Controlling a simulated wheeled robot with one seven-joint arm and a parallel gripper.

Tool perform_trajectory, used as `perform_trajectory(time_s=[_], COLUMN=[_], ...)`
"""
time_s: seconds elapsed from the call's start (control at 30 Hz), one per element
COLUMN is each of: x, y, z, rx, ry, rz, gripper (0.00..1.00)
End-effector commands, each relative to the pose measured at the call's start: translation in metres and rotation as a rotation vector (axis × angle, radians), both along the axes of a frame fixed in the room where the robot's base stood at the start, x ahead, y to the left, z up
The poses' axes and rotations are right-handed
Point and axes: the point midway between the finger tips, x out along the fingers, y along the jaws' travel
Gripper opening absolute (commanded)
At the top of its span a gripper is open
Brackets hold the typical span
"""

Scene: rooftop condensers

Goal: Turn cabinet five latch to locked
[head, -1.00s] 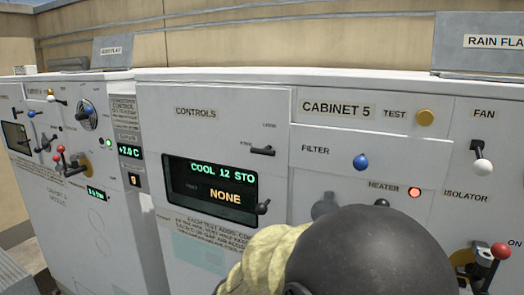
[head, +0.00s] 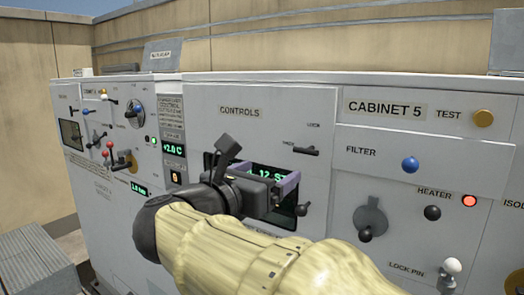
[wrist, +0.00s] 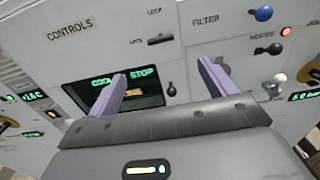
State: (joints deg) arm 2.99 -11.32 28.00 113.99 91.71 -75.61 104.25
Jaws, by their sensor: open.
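The CABINET 5 nameplate (head: 386,108) is on the white front at right. To its left, on the CONTROLS panel, a small black latch lever (head: 306,151) lies roughly level. A LOCK label (head: 314,126) is above it, and a smaller, hard-to-read label is at its left. My gripper (head: 280,194) is open and empty, below the latch and in front of the display, apart from the latch. In the wrist view, the gripper's purple fingers (wrist: 162,70) point at the panel, with the latch lever (wrist: 160,40) beyond them, between and above the tips.
My gripper partly covers the display (head: 268,172). A small black lever (head: 303,210) is beside it. A blue knob (head: 410,165), grey rotary handle (head: 368,222), black knob (head: 432,213), lit red lamp (head: 470,201) and white-tipped lock pin (head: 452,266) are at right. Another cabinet's controls are at left.

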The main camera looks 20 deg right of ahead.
Motion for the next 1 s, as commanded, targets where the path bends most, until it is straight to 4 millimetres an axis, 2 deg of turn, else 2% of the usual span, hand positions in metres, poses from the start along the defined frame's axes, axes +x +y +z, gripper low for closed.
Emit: perform_trajectory(time_s=[0.3,0.47,1.0], x=[0.000,0.005,0.060], y=[-0.001,-0.008,-0.079], z=[0.000,0.001,0.003], rx=[0.005,0.004,0.003], ry=[-0.003,0.000,0.003], rz=[-0.004,-0.005,-0.006], gripper=[0.85,0.85,0.85])
